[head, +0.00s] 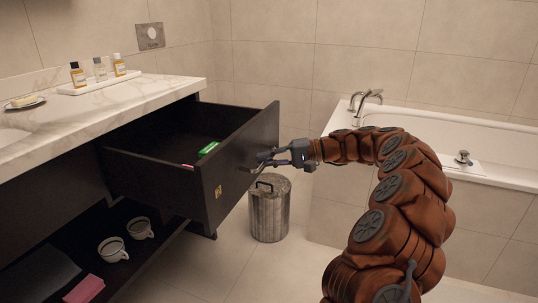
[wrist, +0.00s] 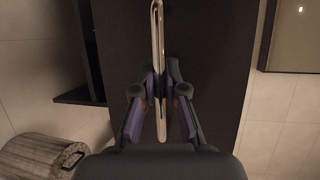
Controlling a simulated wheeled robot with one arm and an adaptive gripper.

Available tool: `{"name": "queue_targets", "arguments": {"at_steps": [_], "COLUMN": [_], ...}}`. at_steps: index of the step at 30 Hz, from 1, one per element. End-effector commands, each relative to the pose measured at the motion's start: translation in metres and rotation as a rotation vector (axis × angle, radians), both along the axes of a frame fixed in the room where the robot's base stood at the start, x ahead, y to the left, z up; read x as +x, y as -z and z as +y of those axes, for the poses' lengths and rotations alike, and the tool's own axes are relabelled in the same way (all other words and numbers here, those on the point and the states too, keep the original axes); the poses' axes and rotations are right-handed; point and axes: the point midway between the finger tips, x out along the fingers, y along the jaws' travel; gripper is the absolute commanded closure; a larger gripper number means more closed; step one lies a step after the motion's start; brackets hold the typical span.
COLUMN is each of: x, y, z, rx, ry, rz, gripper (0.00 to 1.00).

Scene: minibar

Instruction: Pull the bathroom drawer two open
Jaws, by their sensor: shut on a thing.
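The dark drawer (head: 221,176) under the marble counter stands well pulled out, its inside showing. A green item and a small red-and-white item lie in it. My gripper (head: 266,160) is at the drawer's outer front face, shut on the handle. In the wrist view, the handle (wrist: 158,30) is a long, thin, pale metal bar running up and down the picture. My gripper's fingers (wrist: 158,95) close on it from both sides, in front of the dark drawer front (wrist: 205,60). In the head view the handle is mostly hidden.
A metal bin (head: 269,212) stands on the floor behind my gripper; it also shows in the wrist view (wrist: 40,155). A bathtub (head: 420,145) is at the right. Bottles on a tray (head: 70,91) stand on the counter (head: 110,104). Cups (head: 113,249) sit on the low shelf.

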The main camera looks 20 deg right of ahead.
Motion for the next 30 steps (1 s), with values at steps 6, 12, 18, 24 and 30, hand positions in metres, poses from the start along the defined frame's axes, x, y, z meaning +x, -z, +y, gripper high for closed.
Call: {"name": "queue_targets", "arguments": {"at_steps": [6, 12, 18, 24, 30], "x": [-0.0032, -0.0032, -0.003, -0.0029, -0.003], "y": [0.0009, 0.001, 0.0007, 0.0004, 0.0], "z": [0.0027, 0.0022, 0.0018, 0.0011, 0.0004], "rx": [-0.001, -0.001, 0.0, 0.0, 0.001], "ry": [-0.012, -0.011, -0.01, -0.008, -0.008], "rz": [0.002, 0.001, 0.001, 0.001, 0.0], "gripper": [1.0, 1.0, 0.75, 0.63, 0.63]}}
